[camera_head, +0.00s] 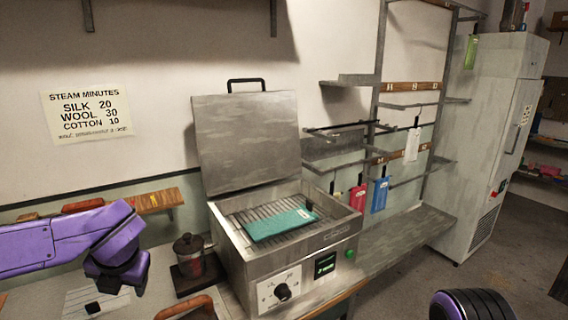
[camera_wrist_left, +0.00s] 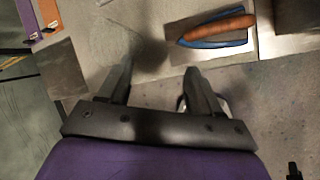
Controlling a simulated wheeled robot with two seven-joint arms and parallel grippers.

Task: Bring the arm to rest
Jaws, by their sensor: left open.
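My left arm (camera_head: 60,242) comes in from the left in the head view, purple and bent down at the wrist. My left gripper (camera_head: 118,278) hangs low at the left, left of a dark jar with a lid; its fingertips are hard to make out there. In the left wrist view my left gripper (camera_wrist_left: 160,82) shows two dark fingers spread apart with nothing between them. My right gripper is not in view.
An open metal steamer (camera_head: 290,255) holds a teal cloth (camera_head: 280,223) on its rack. The dark jar (camera_head: 189,258) stands left of it. A blue iron (camera_wrist_left: 215,32) with a wooden handle lies beyond the fingers. A rack (camera_head: 378,80) and cabinet (camera_head: 490,140) stand right.

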